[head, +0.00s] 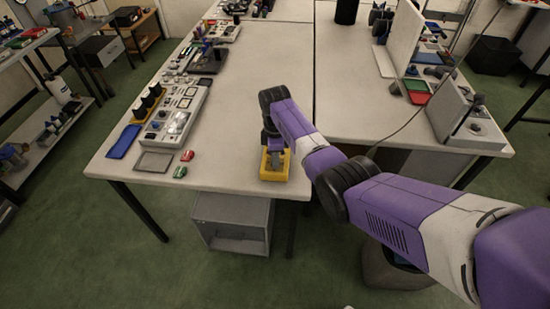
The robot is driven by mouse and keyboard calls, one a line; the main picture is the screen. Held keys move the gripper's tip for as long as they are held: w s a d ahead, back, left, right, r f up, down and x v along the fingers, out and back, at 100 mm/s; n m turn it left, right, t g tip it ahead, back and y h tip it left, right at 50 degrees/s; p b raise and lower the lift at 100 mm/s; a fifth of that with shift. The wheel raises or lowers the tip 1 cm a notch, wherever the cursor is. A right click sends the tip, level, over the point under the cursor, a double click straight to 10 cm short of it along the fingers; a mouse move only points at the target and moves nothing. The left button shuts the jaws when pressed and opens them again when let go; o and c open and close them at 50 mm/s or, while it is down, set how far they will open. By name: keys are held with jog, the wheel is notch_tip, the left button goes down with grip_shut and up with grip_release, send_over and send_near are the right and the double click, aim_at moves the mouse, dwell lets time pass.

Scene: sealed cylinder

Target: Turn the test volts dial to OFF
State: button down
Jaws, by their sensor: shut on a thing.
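A small yellow instrument (266,174) stands on the near edge of the white table, at the middle of the head view. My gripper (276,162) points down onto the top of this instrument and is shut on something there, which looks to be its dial. The dial is hidden by my gripper, and its markings and setting are too small to read.
The white table (240,90) is clear behind the yellow instrument. To the left lie a grey control panel (176,115), a blue tray (122,141), a grey tray (153,162), and small red (187,155) and green (180,172) items. A grey sloped console (462,115) stands right.

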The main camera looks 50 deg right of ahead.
jog(key=shift+w+r, duration=0.1)
dwell(0.4)
jog(key=c, duration=1.2)
grip_release()
jog(key=shift+o, duration=0.2)
jog(key=shift+r+b, duration=0.4)
jog(key=shift+r, duration=3.45)
